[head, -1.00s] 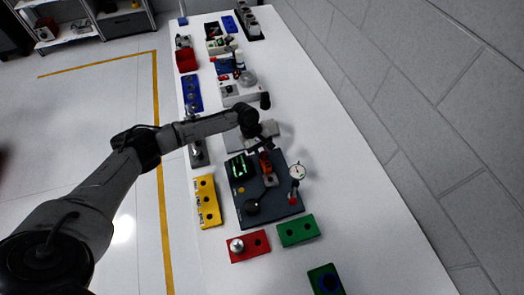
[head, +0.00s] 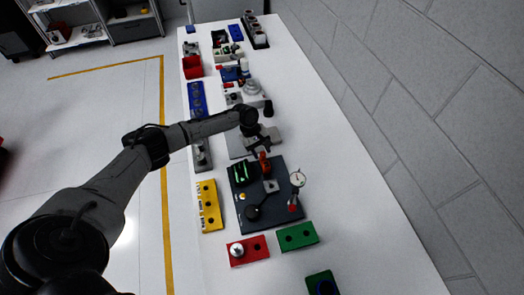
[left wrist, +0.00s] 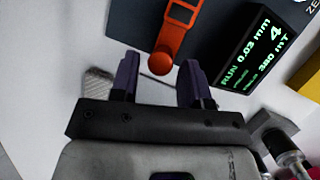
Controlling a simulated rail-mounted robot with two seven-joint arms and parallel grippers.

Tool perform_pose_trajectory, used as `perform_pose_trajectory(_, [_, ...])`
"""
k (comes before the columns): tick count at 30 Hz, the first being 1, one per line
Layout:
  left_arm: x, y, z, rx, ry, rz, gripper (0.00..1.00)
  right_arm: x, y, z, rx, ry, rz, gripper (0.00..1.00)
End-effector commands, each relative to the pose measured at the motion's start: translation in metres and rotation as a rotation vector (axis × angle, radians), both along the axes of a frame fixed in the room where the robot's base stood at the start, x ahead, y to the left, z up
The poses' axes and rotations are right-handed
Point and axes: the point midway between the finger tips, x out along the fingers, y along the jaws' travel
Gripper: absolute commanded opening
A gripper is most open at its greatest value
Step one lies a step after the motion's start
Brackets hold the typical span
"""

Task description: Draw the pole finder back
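The orange-red slider with a round knob, which appears to be the pole finder (head: 264,163), sits at the far edge of the dark baseplate (head: 267,214). A small grey block (head: 271,186) stands nearer on the plate, apart from it. In the left wrist view the orange piece (left wrist: 174,34) ends in its knob just ahead of the finger gap. My left gripper (head: 258,147) is just beyond the knob. Its purple-padded fingers (left wrist: 159,80) are spread apart with nothing between them. My right gripper is out of view.
A lit display box (head: 242,171) stands left of the slider and also shows in the left wrist view (left wrist: 262,45). A dial gauge (head: 298,179) stands at right. A yellow block (head: 209,205) and red and green (head: 297,236) blocks surround the plate. The table's right side is clear.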

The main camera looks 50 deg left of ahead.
Motion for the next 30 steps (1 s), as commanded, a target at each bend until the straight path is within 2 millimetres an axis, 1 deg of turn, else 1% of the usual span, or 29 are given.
perform_pose_trajectory(1, [0.0, -0.001, 0.0, -0.001, 0.0, -0.001, 0.47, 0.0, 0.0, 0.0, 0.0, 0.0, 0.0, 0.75])
perform_pose_trajectory(2, [0.0, -0.001, 0.0, -0.001, 0.0, -0.001, 0.5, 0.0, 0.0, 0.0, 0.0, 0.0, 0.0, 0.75])
perform_pose_trajectory(9, [0.0, -0.001, 0.001, -0.002, 0.0, -0.001, 0.5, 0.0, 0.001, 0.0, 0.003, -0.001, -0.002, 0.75])
perform_pose_trajectory(11, [0.0, 0.0, 0.003, -0.002, 0.0, -0.001, 0.5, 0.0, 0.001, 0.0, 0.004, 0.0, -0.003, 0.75])
perform_pose_trajectory(14, [-0.001, 0.005, 0.012, -0.001, 0.0, -0.001, 0.5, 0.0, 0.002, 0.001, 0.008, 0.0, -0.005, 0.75])
perform_pose_trajectory(17, [-0.001, 0.011, 0.027, -0.001, -0.002, -0.001, 0.5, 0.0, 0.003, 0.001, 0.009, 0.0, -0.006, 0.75])
perform_pose_trajectory(24, [-0.005, 0.032, 0.071, 0.0, -0.001, -0.001, 0.5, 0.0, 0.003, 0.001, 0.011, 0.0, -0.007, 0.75])
perform_pose_trajectory(30, [-0.007, 0.045, 0.101, -0.001, -0.001, -0.002, 0.5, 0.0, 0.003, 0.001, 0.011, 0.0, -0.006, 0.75])
